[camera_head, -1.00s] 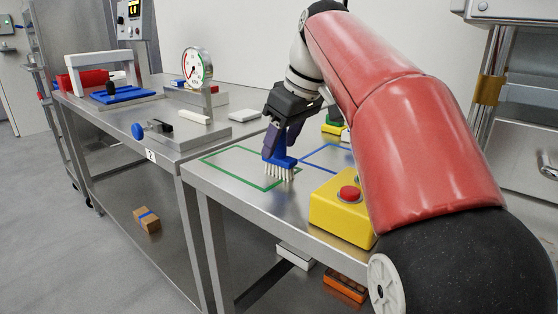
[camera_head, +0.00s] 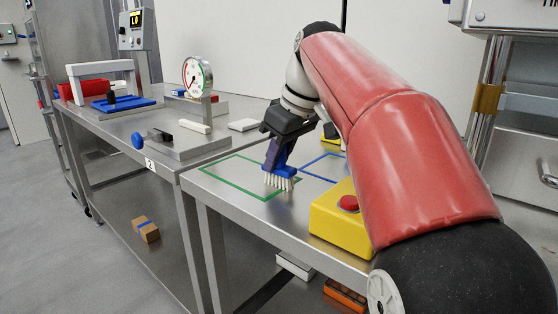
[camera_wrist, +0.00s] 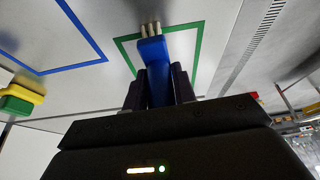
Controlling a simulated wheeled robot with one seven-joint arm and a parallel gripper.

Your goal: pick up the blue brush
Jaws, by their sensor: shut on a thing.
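The blue brush (camera_head: 283,169) has a blue body and pale bristles that point down. It is at the green outlined rectangle (camera_head: 206,172) on the near metal table (camera_head: 245,222). My gripper (camera_head: 274,152) is above it, with its fingers closed on the brush's upper part. In the wrist view the blue brush (camera_wrist: 155,60) lies between the two dark fingers of my gripper (camera_wrist: 160,86), with its bristles at the far end. I cannot tell whether the bristles touch the table.
A yellow box with a red button (camera_head: 348,203) stands at the near right of the table, beside my arm. A blue outlined area (camera_head: 318,161) lies behind the brush. A gauge (camera_head: 197,77) and a blue-based fixture (camera_head: 122,104) stand on the left table.

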